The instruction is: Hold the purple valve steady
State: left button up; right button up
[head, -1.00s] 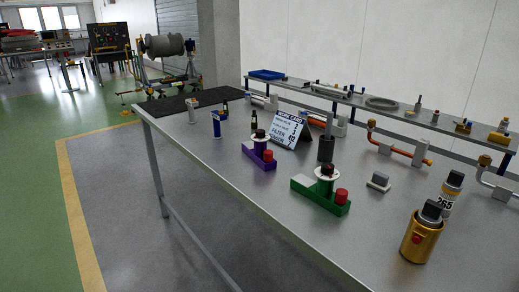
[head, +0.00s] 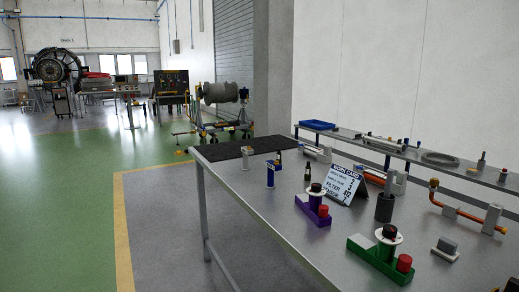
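The purple valve (head: 313,212) stands on the metal workbench, right of the picture's middle in the head view. Neither of my grippers shows in this view.
A green valve (head: 373,260) of similar shape stands nearer on the workbench (head: 270,215). A work card (head: 343,184) and a dark cylinder (head: 384,208) stand behind. A small grey block (head: 446,249) lies right. A raised shelf (head: 400,150) runs along the back. Green floor is open at left.

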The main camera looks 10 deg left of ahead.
aim_at(316, 187)
jog(key=u, duration=1.6)
jog(key=i, duration=2.4)
jog(key=z, duration=3.2)
